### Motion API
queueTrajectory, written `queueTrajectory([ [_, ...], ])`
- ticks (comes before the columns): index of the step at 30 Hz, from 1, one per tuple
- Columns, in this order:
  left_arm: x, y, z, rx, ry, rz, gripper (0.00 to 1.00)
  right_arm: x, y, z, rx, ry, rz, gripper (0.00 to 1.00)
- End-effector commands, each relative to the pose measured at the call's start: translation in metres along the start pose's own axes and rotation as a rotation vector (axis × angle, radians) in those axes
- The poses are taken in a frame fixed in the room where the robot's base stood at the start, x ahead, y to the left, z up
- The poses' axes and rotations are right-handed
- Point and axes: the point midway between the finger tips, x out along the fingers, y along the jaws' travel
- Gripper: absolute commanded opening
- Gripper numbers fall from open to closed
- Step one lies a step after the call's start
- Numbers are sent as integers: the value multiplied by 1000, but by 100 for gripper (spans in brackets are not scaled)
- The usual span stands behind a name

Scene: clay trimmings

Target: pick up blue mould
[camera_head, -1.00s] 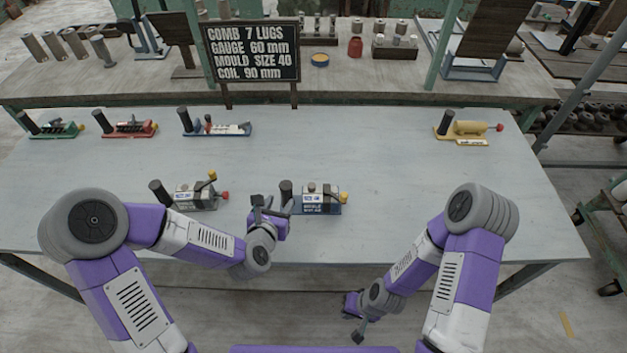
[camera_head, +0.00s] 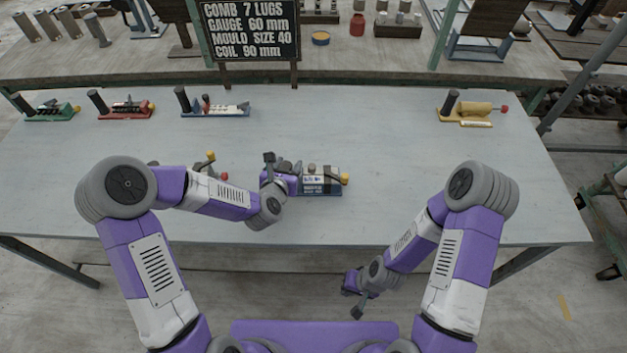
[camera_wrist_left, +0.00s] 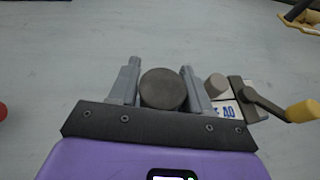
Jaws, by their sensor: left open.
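The blue mould (camera_head: 320,183) stands near the middle of the table, with a grey block, a dark upright handle at its left end and a yellow-tipped lever at its right. My left gripper (camera_head: 282,165) is at that handle. In the left wrist view the round dark top of the handle (camera_wrist_left: 163,89) lies between the two open fingers, with no clear grip on it. The yellow lever tip (camera_wrist_left: 303,111) shows to the right there. My right gripper (camera_head: 354,294) hangs in front of the table's near edge, empty; its jaw opening is too small to judge.
A second mould with a yellow knob (camera_head: 211,156) is partly hidden behind my left arm. Green (camera_head: 50,110), red (camera_head: 126,108) and blue-based (camera_head: 215,109) tools stand at the back left, a yellow one (camera_head: 472,111) at the back right. A sign (camera_head: 250,30) stands behind.

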Motion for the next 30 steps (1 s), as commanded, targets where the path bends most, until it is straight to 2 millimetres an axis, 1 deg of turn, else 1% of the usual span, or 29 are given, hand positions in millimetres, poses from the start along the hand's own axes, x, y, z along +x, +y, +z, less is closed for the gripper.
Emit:
queueTrajectory([
  [2,0,0,0,0,0,0,48,0,0,0,0,0,0,0],
  [9,0,0,0,0,0,0,11,0,0,0,0,0,0,0],
  [11,0,0,0,1,0,0,2,0,0,0,0,0,0,0],
  [12,0,0,0,1,0,0,0,0,0,0,0,0,0,0],
  [20,-1,0,2,0,-5,1,0,0,0,0,0,0,0,0],
  [23,-2,0,7,0,-6,1,0,-2,-1,0,0,0,0,0],
  [26,-8,1,20,1,-8,2,0,-6,-2,0,0,0,0,0],
  [30,-19,1,47,1,-9,3,0,-14,-5,1,0,0,0,0],
])
